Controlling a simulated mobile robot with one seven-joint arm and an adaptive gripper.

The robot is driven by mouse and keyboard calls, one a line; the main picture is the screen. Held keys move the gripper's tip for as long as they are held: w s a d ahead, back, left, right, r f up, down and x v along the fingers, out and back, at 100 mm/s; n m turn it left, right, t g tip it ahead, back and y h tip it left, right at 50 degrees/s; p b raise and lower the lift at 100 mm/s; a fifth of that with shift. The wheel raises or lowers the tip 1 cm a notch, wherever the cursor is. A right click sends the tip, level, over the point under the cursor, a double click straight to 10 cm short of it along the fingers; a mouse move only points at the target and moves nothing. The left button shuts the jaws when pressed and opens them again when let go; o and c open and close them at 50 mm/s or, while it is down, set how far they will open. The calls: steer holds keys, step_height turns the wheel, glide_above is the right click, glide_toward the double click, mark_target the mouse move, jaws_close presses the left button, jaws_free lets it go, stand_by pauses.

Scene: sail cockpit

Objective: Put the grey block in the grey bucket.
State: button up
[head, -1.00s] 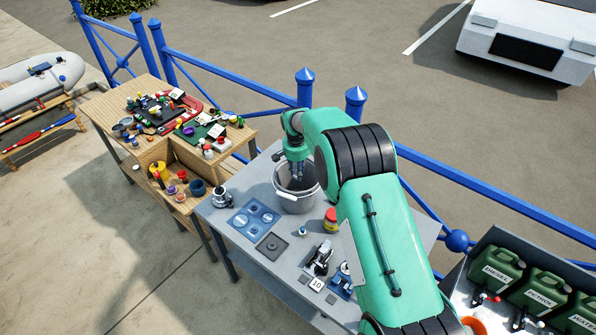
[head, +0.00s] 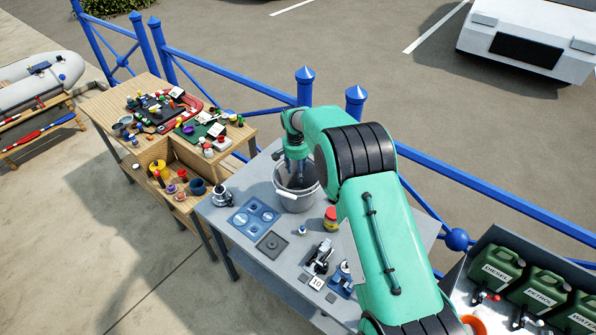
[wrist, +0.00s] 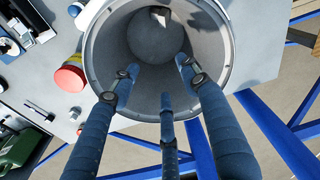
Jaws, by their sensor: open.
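The grey bucket (head: 294,204) stands upright on the grey table, near its back edge. My gripper (head: 297,178) points down into the bucket's mouth. In the wrist view, the fingers of my gripper (wrist: 157,80) are spread apart with nothing between them, over the inside of the bucket (wrist: 207,35). A small grey piece (wrist: 160,14), which looks like the grey block, shows inside the bucket near the top of the wrist view, clear of the fingers. In the head view the bucket's wall and my fingers hide the bucket floor.
A blue railing (head: 236,76) runs behind the table.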

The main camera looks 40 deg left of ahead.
step_height(320, 180, up, 7)
steer(key=p, duration=0.1)
stand_by(0.5)
stand_by(0.5)
steer(key=shift+r, duration=0.1)
